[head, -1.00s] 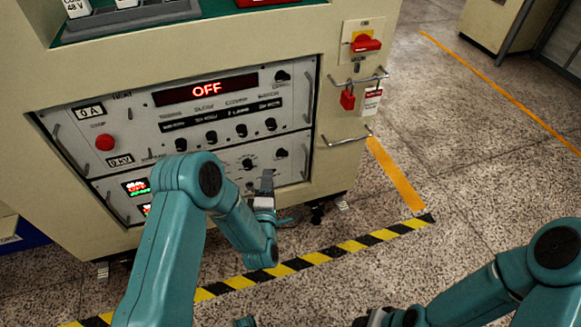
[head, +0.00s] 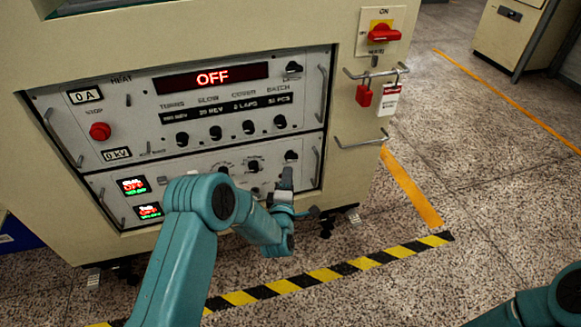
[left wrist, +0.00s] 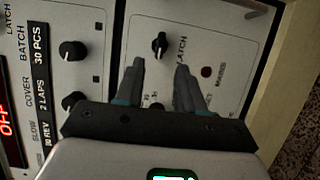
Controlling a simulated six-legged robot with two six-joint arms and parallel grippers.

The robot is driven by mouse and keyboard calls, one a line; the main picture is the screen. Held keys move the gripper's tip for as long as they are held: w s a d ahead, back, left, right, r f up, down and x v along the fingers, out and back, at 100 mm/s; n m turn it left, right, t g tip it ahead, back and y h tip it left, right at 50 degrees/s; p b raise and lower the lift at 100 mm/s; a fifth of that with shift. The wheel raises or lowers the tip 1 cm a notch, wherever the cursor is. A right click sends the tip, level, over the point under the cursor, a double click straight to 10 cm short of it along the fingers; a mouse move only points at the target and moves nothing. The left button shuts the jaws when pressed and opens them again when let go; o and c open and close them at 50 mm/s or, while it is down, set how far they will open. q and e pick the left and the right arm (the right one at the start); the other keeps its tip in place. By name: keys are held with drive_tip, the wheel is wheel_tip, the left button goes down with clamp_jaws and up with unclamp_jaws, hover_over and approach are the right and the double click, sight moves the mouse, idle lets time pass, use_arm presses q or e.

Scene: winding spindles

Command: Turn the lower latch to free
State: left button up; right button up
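The lower latch is a small black knob (head: 291,155) at the upper right of the lower panel (head: 165,180). In the left wrist view the knob (left wrist: 160,43) sits beside the word LATCH. My left gripper (head: 286,172) is just below the knob in the head view. In the left wrist view its two grey fingers (left wrist: 158,68) are apart with nothing between them. The knob lies just beyond the fingertips, roughly in line with the gap; contact is not visible. My right gripper is not in view.
The upper panel has another latch knob (head: 294,67), a red stop button (head: 100,131) and an OFF display (head: 211,77). Metal handles (head: 316,167) flank the panels. A red switch (head: 384,34) and padlock (head: 363,95) are at right. Open floor lies beyond the striped tape (head: 330,272).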

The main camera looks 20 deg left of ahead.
sight(291, 159)
use_arm(q)
drive_tip(key=b+x, duration=0.2)
drive_tip(key=x, duration=0.5)
drive_tip(key=shift+w, duration=0.35)
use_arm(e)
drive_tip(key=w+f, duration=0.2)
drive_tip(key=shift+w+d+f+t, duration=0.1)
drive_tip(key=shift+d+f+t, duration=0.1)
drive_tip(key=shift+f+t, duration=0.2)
use_arm(q)
clamp_jaws()
